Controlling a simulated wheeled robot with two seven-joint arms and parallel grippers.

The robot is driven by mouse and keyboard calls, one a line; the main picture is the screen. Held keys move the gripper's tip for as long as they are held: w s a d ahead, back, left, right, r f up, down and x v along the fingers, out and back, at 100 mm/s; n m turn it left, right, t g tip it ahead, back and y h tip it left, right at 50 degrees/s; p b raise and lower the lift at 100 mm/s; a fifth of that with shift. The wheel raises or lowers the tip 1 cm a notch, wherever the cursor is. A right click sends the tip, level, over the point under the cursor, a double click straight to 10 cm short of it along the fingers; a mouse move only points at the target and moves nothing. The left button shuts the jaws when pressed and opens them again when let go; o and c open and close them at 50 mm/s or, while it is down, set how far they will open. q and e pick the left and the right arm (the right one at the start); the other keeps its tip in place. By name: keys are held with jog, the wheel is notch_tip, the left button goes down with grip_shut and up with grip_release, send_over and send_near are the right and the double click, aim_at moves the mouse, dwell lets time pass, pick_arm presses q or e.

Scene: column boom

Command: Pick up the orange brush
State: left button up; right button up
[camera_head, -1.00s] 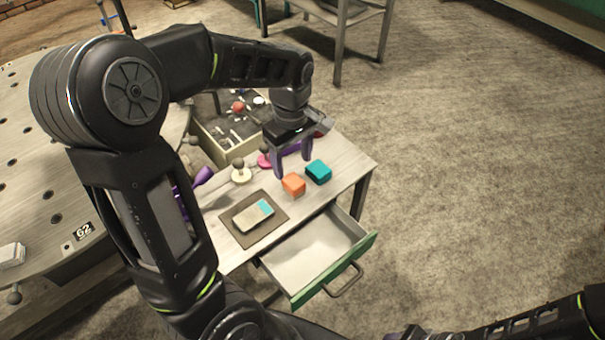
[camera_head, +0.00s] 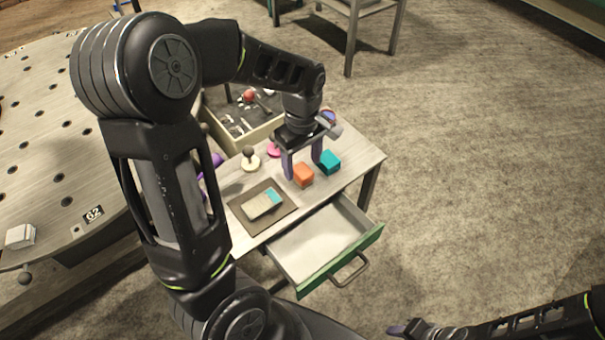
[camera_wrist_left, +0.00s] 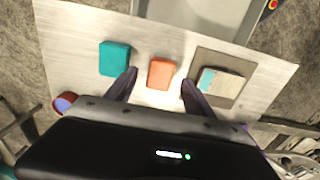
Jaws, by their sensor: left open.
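The orange brush (camera_head: 303,175) appears as a small orange block on the small table, left of a teal block (camera_head: 329,161). In the left wrist view the orange brush (camera_wrist_left: 161,74) lies between the two fingertips. My left gripper (camera_head: 303,169) is open and empty, pointing down, with its purple fingers over either side of the brush. Whether they touch it, I cannot tell. In the left wrist view the teal block (camera_wrist_left: 115,59) is just outside one finger. My right gripper (camera_head: 398,329) shows only partly at the bottom; its jaws are unclear.
A dark mat (camera_head: 285,200) with a beige and light-blue block (camera_head: 260,204) lies left of the brush. The green-fronted drawer (camera_head: 343,262) stands open in front. A white-based knob (camera_head: 250,162) and a parts tray (camera_head: 270,125) are behind. A large round perforated table (camera_head: 50,160) fills the left.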

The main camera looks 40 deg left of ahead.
aim_at(302, 170)
pick_arm(q)
notch_tip(302, 170, down, 4)
jog(key=shift+r, duration=0.15)
jog(key=shift+c, duration=0.3)
grip_shut()
dwell(0.7)
